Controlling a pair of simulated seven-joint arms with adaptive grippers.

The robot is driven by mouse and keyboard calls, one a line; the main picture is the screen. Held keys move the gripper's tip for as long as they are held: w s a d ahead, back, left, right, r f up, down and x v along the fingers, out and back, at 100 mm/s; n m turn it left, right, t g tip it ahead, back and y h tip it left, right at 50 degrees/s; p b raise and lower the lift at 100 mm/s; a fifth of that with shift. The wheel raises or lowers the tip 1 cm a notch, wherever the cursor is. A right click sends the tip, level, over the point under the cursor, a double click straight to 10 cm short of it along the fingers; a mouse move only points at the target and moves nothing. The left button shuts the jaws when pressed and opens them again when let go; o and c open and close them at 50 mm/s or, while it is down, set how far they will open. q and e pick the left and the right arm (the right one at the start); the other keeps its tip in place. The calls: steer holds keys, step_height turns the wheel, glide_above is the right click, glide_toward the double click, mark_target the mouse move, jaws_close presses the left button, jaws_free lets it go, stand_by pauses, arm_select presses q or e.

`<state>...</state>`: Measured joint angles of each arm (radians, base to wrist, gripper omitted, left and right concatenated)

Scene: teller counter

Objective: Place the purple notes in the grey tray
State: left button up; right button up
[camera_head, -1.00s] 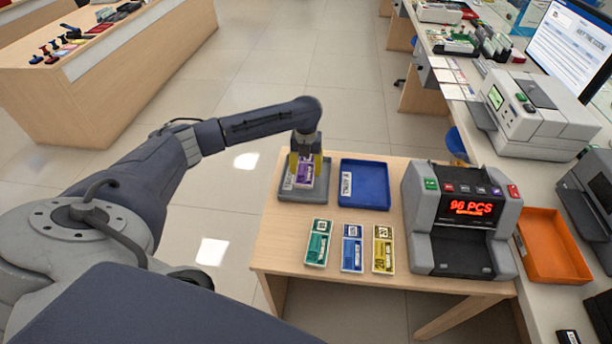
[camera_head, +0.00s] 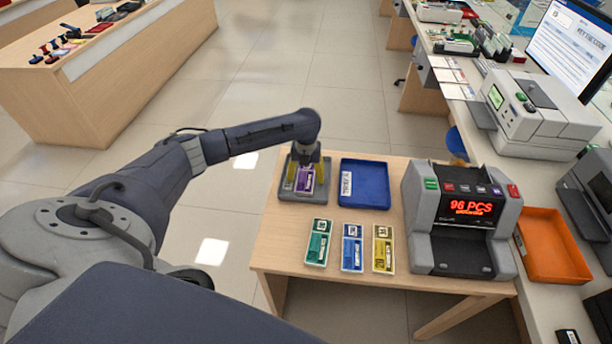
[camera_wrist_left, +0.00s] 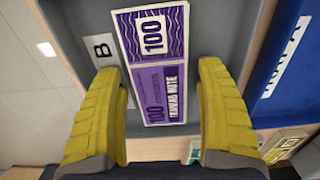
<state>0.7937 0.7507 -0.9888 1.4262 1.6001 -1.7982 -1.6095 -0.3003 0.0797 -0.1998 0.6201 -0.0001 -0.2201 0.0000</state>
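The purple notes (camera_head: 305,180), a flat bundle marked 100, lie inside the grey tray (camera_head: 287,194) on the small wooden table. In the left wrist view the purple notes (camera_wrist_left: 160,88) lie between my yellow fingers, with a gap on each side, over the floor of the grey tray (camera_wrist_left: 212,30). My left gripper (camera_head: 306,175) points down at the tray and is open around the notes, without visible contact; it also shows in the left wrist view (camera_wrist_left: 163,115). In the head view its fingers partly hide the notes. My right gripper is not in view.
A blue tray (camera_head: 372,201) stands right of the grey one. Green notes (camera_head: 317,243), blue notes (camera_head: 352,248) and yellow notes (camera_head: 383,250) lie in front. A counting machine (camera_head: 455,228) reads 96 PCS. An orange tray (camera_head: 553,250) is further right.

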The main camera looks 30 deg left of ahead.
mark_target(306, 176)
arm_select(q)
step_height(306, 176, up, 12)
steer(key=shift+r, duration=0.2)
stand_by(0.6)
